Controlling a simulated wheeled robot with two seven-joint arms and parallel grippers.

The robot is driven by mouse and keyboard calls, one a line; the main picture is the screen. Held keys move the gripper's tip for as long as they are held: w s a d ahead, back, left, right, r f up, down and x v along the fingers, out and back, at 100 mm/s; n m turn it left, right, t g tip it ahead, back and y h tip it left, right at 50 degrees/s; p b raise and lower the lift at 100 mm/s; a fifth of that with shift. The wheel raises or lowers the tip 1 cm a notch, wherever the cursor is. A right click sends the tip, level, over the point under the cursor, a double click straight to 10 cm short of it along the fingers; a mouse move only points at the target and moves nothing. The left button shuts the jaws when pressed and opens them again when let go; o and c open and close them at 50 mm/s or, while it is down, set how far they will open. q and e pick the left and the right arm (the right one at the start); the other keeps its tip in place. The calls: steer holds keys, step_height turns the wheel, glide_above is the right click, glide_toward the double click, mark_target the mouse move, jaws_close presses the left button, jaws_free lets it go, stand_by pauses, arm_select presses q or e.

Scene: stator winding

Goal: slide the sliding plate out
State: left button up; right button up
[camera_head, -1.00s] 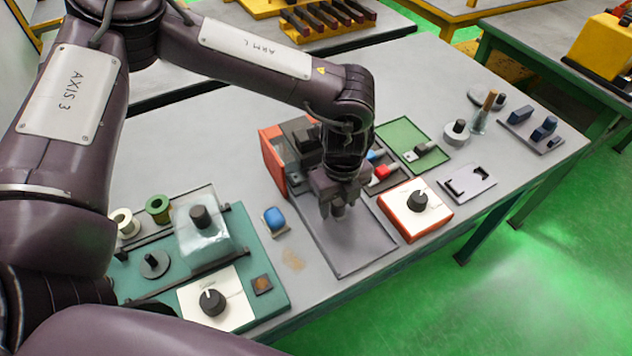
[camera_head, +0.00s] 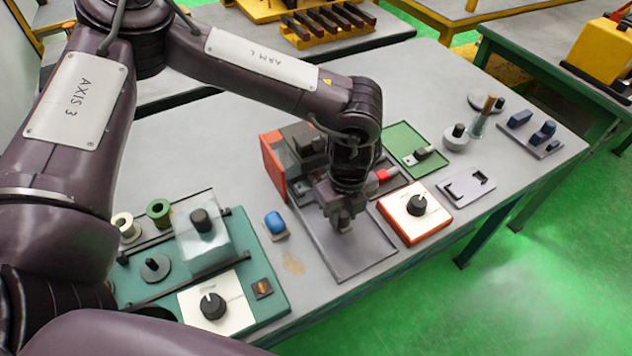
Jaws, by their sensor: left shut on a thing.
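A flat grey plate area (camera_head: 350,257) lies in front of the orange-sided unit (camera_head: 273,164) at the middle of the table. My left gripper (camera_head: 345,226) points down over this grey area and is shut on a part of the sliding plate. The gripper and wrist hide the held part, so its outline cannot be told from the grey surface below. The dark blocks of the unit (camera_head: 305,145) stand behind the wrist. My right gripper is not in view.
A white control box with a black knob and orange rim (camera_head: 415,210) stands close on the right. A blue-topped piece (camera_head: 275,223) and a teal machine base (camera_head: 262,265) are on the left. The table's front edge is close to the grey area.

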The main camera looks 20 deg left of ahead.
arm_select(q)
steer(key=shift+s+d+p, duration=0.2)
steer(key=shift+s+d, duration=0.65)
steer(key=shift+d, duration=0.2)
steer(key=shift+s+d+p, duration=0.15)
steer(key=shift+s+d, duration=0.65)
steer(key=shift+d, duration=0.25)
steer(key=shift+s+d+p, duration=0.2)
steer(key=shift+s+d, duration=0.65)
steer(key=shift+d, duration=0.2)
steer(key=o, duration=0.7)
steer(key=shift+r, duration=0.1)
step_height(320, 180, up, 6)
steer(key=p, duration=0.4)
steer(key=shift+p, duration=0.35)
